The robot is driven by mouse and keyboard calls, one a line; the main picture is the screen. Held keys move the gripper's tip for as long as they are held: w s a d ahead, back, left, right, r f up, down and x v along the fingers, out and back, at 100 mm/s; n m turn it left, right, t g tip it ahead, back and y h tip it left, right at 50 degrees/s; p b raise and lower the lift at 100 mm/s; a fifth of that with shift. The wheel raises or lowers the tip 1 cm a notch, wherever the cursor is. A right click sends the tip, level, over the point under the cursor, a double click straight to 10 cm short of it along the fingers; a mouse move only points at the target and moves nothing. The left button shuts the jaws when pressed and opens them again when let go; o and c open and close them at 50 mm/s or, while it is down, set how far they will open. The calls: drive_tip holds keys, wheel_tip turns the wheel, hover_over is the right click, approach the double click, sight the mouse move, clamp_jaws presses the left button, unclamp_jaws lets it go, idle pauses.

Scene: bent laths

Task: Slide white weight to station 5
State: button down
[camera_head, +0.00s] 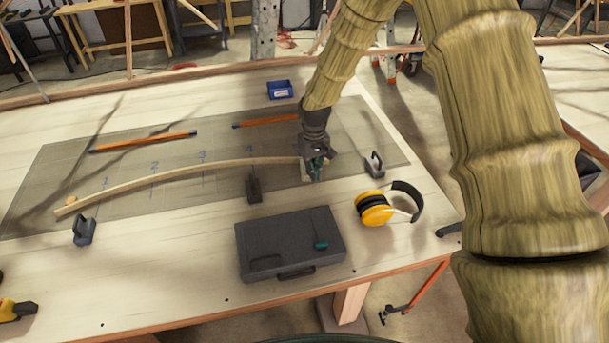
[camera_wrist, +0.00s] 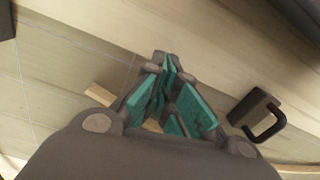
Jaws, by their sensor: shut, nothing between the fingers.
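My gripper (camera_head: 315,170), with teal finger pads, is shut and empty at the right end of the bent wooden lath (camera_head: 180,166). Its fingers also show in the wrist view (camera_wrist: 168,72). A small pale patch shows right beside the fingers; I cannot tell whether it is the white weight, and no other white weight is clear. The lath curves across the grey mat (camera_head: 60,165), where the marks 1 to 4 are readable. Station 5's mark is not visible. A pale piece of wood (camera_wrist: 100,94) shows beside the gripper in the wrist view.
Handled weights stand at right (camera_head: 375,165), near the middle (camera_head: 254,190) and at lower left (camera_head: 84,232). A dark case (camera_head: 262,230) and yellow earmuffs (camera_head: 374,210) lie in front. Orange bars (camera_head: 140,141) and a blue bin (camera_head: 280,90) lie behind the lath.

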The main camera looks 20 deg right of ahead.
drive_tip(key=shift+r, duration=0.15)
wheel_tip(320, 180, up, 10)
drive_tip(key=p, duration=0.6)
drive_tip(key=shift+f, duration=0.2)
